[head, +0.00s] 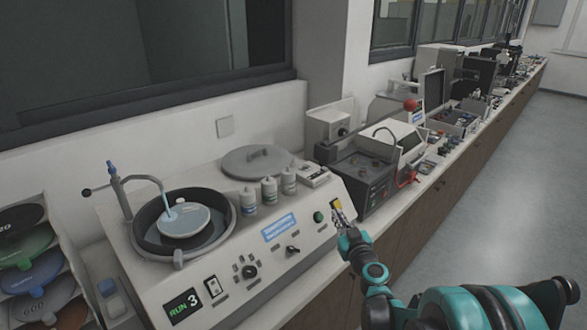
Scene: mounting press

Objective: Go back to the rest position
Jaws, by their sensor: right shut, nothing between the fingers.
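My right arm comes in from the lower right, and its right gripper (339,211) is shut and empty. It is at the right end of a polishing machine's sloped front panel, over or close to a small yellow part; I cannot tell whether it touches. The polishing machine (290,267) has a round bowl with a light disc (184,222), and a display reading "RUN 3" (184,306). A green button (319,217) is just left of the gripper. My left gripper is not in view.
Several small bottles (269,190) and a grey lid (256,160) stand behind the panel. A dark instrument box (362,181) is just beyond my right gripper. More equipment lines the long bench. A rack of coloured discs (30,265) is at the left. The floor (480,210) at the right is clear.

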